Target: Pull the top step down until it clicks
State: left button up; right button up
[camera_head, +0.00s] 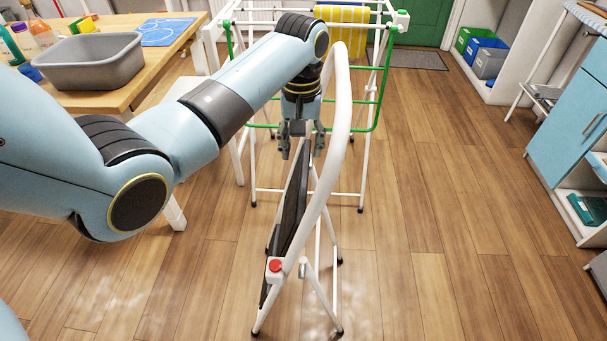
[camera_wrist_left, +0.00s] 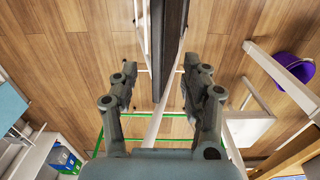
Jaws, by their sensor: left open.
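A white step stool (camera_head: 341,115) with a tall curved rail stands on the floor in the middle of the head view. Its dark top step (camera_head: 291,205) is tilted up steeply, almost upright along the frame. In the left wrist view the step shows edge-on as a dark bar (camera_wrist_left: 169,35). My left gripper (camera_head: 302,148) is open, pointing down over the far upper end of the step. In the left wrist view its fingers (camera_wrist_left: 160,80) are spread on either side of the step's line. I cannot tell whether they touch it. My right gripper is not in view.
A red button (camera_head: 275,265) sits on the stool's near side. A white and green drying rack (camera_head: 377,100) stands close behind the stool. A wooden table with a grey basin (camera_head: 82,62) is at the left. Blue cabinets (camera_head: 568,125) stand at the right. Floor right of the stool is clear.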

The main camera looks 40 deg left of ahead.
aim_at(304, 176)
pick_arm(q)
jog(key=shift+w, duration=0.3)
notch_tip(304, 176, down, 10)
jog(key=b, duration=0.2)
jog(key=shift+f+b, duration=0.15)
jog(key=shift+b, duration=0.25)
jog(key=shift+c, duration=0.3)
jog(key=c, duration=0.9)
grip_shut()
